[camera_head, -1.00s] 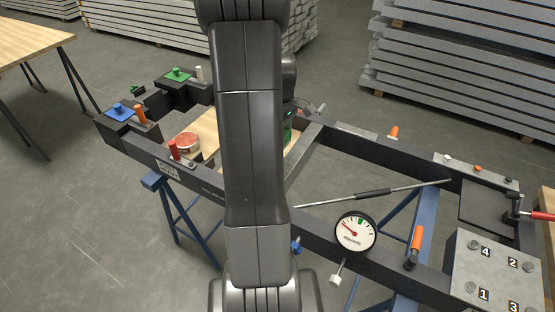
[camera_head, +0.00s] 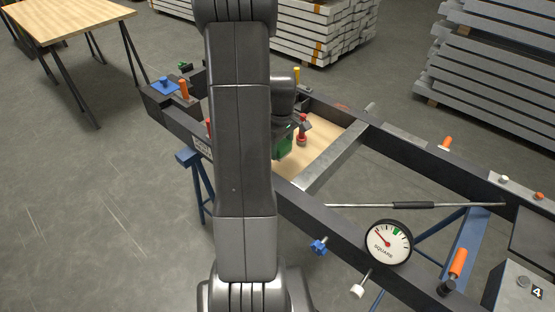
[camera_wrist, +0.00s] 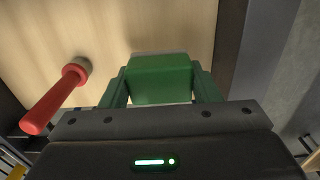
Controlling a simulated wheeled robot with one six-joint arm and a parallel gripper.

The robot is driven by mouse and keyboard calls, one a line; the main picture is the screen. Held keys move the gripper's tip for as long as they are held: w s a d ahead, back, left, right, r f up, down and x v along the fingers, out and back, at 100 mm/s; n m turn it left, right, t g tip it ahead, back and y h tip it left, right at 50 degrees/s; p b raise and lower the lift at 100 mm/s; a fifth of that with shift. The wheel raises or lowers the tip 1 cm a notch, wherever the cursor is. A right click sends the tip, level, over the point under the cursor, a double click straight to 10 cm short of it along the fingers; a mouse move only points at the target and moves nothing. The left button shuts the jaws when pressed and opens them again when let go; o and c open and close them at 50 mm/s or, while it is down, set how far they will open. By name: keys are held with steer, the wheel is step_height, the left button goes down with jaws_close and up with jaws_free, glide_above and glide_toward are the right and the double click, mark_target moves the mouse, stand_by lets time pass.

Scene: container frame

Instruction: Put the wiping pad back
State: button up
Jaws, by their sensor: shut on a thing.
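A green block, which looks like the wiping pad (camera_wrist: 160,78), sits between the two fingers of my gripper (camera_wrist: 160,90) in the wrist view. My gripper is shut on it, over a light wooden board (camera_wrist: 125,25). In the head view the green of the gripper end (camera_head: 285,147) shows just right of my arm, low over the wooden board (camera_head: 327,140). I cannot tell whether the pad touches the board. My arm hides much of the pad and the board's left part.
A red-handled tool (camera_wrist: 55,100) stands on the board left of my gripper; it also shows in the head view (camera_head: 302,132). Dark frame rails, a grey crossbar (camera_head: 335,160) and a round dial gauge (camera_head: 388,243) lie to the right. A wooden table (camera_head: 65,15) stands far left.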

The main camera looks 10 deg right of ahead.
mark_target(281, 166)
steer(key=shift+f, duration=2.6)
steer(key=o, duration=1)
steer(key=shift+o, duration=0.2)
step_height(281, 166, up, 12)
steer(key=shift+r, duration=0.15)
